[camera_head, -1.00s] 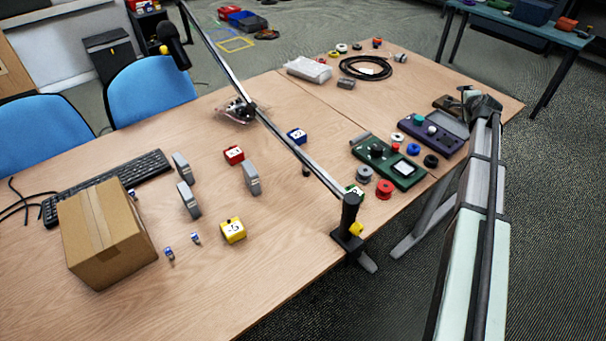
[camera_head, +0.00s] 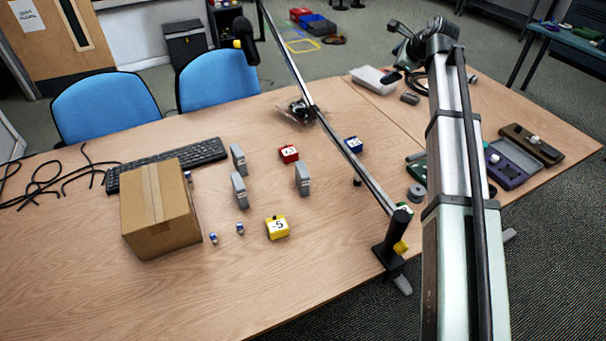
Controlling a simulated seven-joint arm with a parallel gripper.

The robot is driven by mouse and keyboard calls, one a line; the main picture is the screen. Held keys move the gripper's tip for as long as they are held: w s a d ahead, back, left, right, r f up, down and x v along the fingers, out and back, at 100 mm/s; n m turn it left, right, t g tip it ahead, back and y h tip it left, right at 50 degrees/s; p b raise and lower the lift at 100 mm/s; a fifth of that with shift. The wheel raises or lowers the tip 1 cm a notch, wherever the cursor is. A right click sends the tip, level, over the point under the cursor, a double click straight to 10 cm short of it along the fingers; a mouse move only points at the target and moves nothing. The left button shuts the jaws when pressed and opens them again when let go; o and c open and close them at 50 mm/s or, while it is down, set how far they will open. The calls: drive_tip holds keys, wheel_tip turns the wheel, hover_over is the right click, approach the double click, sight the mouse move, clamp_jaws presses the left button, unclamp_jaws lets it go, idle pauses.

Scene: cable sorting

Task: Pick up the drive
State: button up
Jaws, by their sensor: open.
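Several objects could be the drive, and I cannot tell which one is meant. Small blue-and-silver sticks lie on the table near the cardboard box: one front stick (camera_head: 213,238), a second stick (camera_head: 240,228) to its right, and a third (camera_head: 188,176) by the box's back right corner.
The cardboard box (camera_head: 160,212) and keyboard (camera_head: 168,164) are at the left. Yellow (camera_head: 277,229), red (camera_head: 289,154) and blue (camera_head: 353,146) numbered cubes stand mid-table. A slanting pole (camera_head: 345,145) crosses the view from its dark stand (camera_head: 391,240). The front left of the table is clear.

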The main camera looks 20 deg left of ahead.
drive_tip(key=s+a+f+n+g+h, duration=0.1)
drive_tip(key=s+a+f+g, duration=0.1)
drive_tip(key=s+a+f, duration=0.4)
drive_tip(key=s+a+f+n+g+h, duration=0.1)
drive_tip(key=s+a+f+n+g, duration=0.15)
drive_tip(key=a, duration=0.45)
drive_tip(key=n+g+h, duration=0.2)
drive_tip(key=n+h, duration=0.2)
hover_over(302, 168)
wheel_tip(302, 168, down, 10)
drive_tip(key=shift+a, duration=0.1)
wheel_tip(302, 168, down, 7)
drive_tip(key=shift+s+f, duration=0.1)
drive_tip(key=shift+d+f, duration=0.2)
drive_tip(key=shift+f, duration=3.05)
drive_tip(key=shift+c, duration=0.3)
drive_tip(key=c, duration=0.9)
